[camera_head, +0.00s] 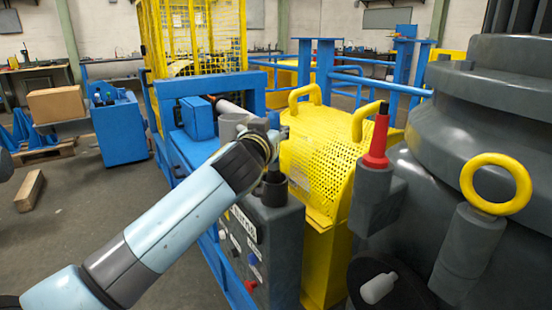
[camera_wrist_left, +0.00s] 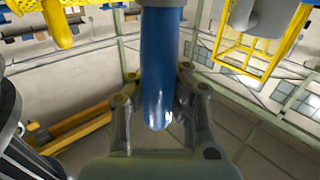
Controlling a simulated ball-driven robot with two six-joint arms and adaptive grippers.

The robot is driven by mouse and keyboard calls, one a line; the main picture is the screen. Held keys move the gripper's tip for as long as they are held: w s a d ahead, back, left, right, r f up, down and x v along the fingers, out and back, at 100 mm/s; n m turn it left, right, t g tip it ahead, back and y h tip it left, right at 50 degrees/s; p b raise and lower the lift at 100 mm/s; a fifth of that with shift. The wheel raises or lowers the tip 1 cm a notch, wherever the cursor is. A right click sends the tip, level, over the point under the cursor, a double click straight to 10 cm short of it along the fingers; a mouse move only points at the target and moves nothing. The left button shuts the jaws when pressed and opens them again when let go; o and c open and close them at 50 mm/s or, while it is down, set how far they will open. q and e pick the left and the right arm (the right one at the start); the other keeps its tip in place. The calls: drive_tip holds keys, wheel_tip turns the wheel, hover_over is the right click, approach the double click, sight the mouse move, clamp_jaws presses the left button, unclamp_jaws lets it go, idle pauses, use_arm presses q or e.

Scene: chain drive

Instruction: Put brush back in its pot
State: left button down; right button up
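My left gripper (camera_head: 274,135) is above the grey machine housing in the head view. Its two fingers also show in the wrist view, one on each side of a smooth blue handle with a rounded end (camera_wrist_left: 160,70). I take this handle to be the brush; its blue end (camera_head: 274,119) shows at the fingertips in the head view. A small dark pot (camera_head: 273,193) stands on the housing just below the gripper. The gripper hides part of the brush, and I cannot tell whether its lower end is inside the pot. My right gripper is not in view.
A yellow perforated guard (camera_head: 325,165) with handles stands right of the gripper. Beyond it are a red, black-tipped post (camera_head: 377,140) and a large grey machine body (camera_head: 490,120). A grey cup (camera_head: 232,126) is close behind the gripper.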

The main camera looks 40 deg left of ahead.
sight(274, 177)
use_arm(q)
wheel_tip(274, 177, down, 4)
drive_tip(key=shift+w+f+b, duration=0.1)
drive_tip(key=shift+f+b, duration=0.1)
drive_tip(key=shift+b, duration=0.4)
drive_tip(key=c, duration=2)
unclamp_jaws()
drive_tip(key=shift+f, duration=0.15)
drive_tip(key=o, duration=0.6)
